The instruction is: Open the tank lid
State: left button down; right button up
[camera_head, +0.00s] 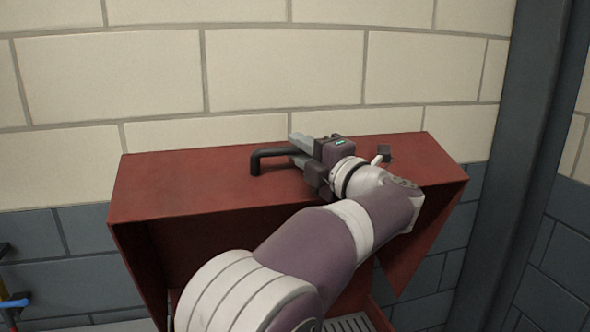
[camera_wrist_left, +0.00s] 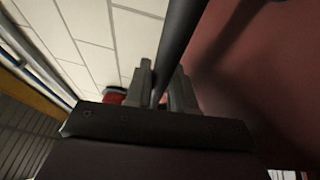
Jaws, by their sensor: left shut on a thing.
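The red tank lid (camera_head: 205,187) spans the middle of the head view against the wall, with side panels hanging from its ends. Its lower front edge stands over an open, shadowed space, and a grey slatted surface (camera_head: 350,323) shows at the bottom. A black bar handle (camera_head: 268,155) sits on the lid's outer face. My left gripper (camera_head: 298,150) is at the handle and shut on it. In the left wrist view the handle (camera_wrist_left: 180,35) runs between the two fingers (camera_wrist_left: 163,90), beside the lid's red face (camera_wrist_left: 280,75). My forearm hides part of the lid and the space below. My right gripper is not in view.
A cream and grey block wall (camera_head: 290,65) stands close behind the lid. A dark grey post (camera_head: 515,170) rises at the right. Blue and red items (camera_head: 14,302) show at the lower left edge, cut off.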

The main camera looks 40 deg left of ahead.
pick_arm(q)
jog(key=shift+s+d+f+b, duration=0.35)
jog(key=shift+d, duration=0.15)
jog(key=shift+s+d+f+b, duration=0.3)
jog(key=shift+d, duration=0.15)
jog(key=shift+w+a, duration=0.1)
jog(key=shift+a, duration=0.05)
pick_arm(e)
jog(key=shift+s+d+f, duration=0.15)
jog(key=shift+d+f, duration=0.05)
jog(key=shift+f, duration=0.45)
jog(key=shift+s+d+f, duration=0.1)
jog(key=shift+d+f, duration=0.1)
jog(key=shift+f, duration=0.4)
pick_arm(q)
jog(key=c, duration=1.1)
grip_release()
jog(key=shift+o, duration=0.2)
jog(key=shift+w+d, duration=0.25)
jog(key=shift+d, duration=0.1)
jog(key=shift+s+d+f, duration=0.15)
jog(key=shift+s+d, duration=0.05)
jog(key=shift+d, duration=0.05)
jog(key=b+v, duration=0.4)
jog(key=v, duration=0.8)
jog(key=shift+w, duration=0.15)
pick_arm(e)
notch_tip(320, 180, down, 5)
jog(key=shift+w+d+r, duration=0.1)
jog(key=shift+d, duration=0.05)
